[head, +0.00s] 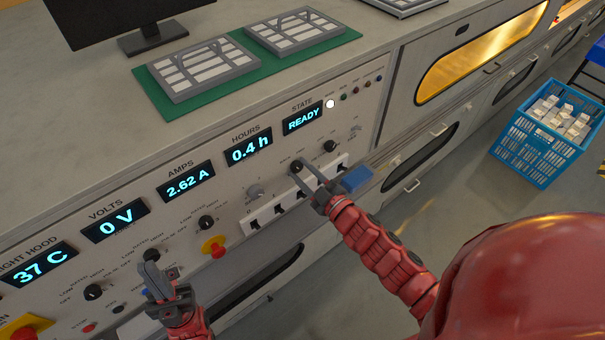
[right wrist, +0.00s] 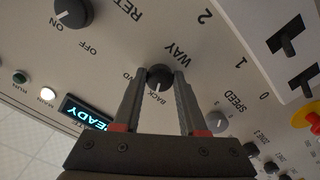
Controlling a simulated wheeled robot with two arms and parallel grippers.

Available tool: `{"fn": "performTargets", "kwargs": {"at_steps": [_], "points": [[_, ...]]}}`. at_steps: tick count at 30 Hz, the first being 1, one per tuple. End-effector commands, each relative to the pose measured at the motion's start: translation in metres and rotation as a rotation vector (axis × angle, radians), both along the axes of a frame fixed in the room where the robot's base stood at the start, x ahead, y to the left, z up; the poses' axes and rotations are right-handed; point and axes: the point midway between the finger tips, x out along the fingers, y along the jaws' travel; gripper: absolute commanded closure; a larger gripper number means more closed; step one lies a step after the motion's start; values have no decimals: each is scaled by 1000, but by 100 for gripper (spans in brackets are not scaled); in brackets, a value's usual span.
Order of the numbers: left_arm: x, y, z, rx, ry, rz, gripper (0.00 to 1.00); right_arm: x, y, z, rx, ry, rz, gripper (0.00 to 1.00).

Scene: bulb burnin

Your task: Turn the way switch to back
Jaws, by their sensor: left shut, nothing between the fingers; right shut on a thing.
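The way switch (right wrist: 158,76) is a small round black knob on the grey panel. In the right wrist view it sits between the two fingertips of my right gripper (right wrist: 159,80), with the labels WAY and BACK beside it. A small light mark on the knob appears to face the BACK label. In the head view my right gripper (head: 311,178) reaches the knob (head: 296,166) from the lower right and is shut on it. My left gripper (head: 160,283) is shut and empty, in front of the lower left panel.
Other knobs, such as the speed knob (right wrist: 216,122), sit close by. A red emergency button (head: 213,247) is on the panel left of the row of sockets (head: 262,217). The state display (head: 303,117) reads READY. A blue crate (head: 522,150) stands on the floor at right.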

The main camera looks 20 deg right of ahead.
Motion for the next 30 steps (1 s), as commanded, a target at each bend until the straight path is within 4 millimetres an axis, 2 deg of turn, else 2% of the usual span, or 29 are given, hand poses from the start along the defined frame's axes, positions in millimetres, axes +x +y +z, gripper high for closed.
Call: {"fn": "performTargets", "kwargs": {"at_steps": [19, 20, 21, 24, 30], "points": [[0, 0, -3, 0, 0, 0, 100, 0, 0, 0, -47, -17, 1, 100], [0, 0, -3, 0, 0, 0, 100, 0, 0, 0, -47, -17, 1, 53], [0, 0, -3, 0, 0, 0, 100, 0, 0, 0, -47, -17, 1, 46], [0, 0, -3, 0, 0, 0, 100, 0, 0, 0, -47, -16, 0, 29], [0, 0, -3, 0, 0, 0, 100, 0, 0, 0, -46, -16, -1, 29]]}}
